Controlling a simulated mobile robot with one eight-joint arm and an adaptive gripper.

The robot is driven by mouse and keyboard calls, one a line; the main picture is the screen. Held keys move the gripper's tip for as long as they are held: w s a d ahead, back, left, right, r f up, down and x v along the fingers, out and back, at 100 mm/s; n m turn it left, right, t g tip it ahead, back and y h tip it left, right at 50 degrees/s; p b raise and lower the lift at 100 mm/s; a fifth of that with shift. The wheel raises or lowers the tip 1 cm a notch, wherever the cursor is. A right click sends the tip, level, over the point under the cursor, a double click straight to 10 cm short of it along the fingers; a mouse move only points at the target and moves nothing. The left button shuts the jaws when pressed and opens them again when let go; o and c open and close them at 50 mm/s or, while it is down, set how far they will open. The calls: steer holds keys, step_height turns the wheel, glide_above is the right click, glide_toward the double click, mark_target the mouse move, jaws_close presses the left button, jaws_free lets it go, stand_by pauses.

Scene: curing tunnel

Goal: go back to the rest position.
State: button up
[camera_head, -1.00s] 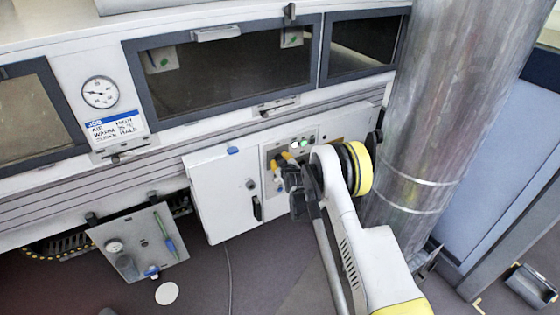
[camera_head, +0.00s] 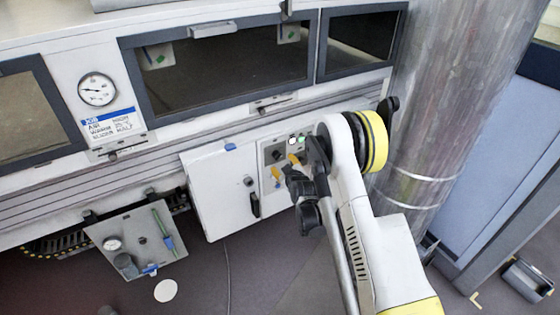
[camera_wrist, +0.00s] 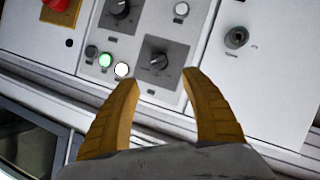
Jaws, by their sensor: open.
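My gripper (camera_wrist: 162,100) shows in the wrist view as two yellow fingers, spread apart with nothing between them. They stand in front of the control panel (camera_wrist: 141,50), whose black rotary knob (camera_wrist: 159,60) shows just beyond the fingertips. In the head view my gripper (camera_head: 284,166) is at the control panel (camera_head: 268,154), left of my arm's wrist. Whether the fingers touch the panel cannot be told. Part of the panel is hidden behind the gripper and arm.
A white cabinet door (camera_head: 217,190) is left of the panel. A gauge plate (camera_head: 138,245) hangs lower left. A large metal duct (camera_head: 450,100) rises close to the right of my arm. A grey bin (camera_head: 528,280) is on the floor at right.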

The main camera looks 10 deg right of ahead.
steer(key=shift+v, duration=0.85)
steer(key=s+r+m+g, duration=0.1)
steer(key=s+r+g, duration=0.1)
steer(key=s+r, duration=0.65)
steer(key=s+r+m+g, duration=0.15)
steer(key=s+r, duration=0.25)
steer(key=r, duration=0.9)
steer(key=s+r+m+g, duration=0.2)
steer(key=s+m+g, duration=0.1)
steer(key=s, duration=2.7)
steer(key=shift+s+r+m+h, duration=0.2)
steer(key=shift+r+m+h, duration=0.2)
steer(key=shift+m, duration=0.15)
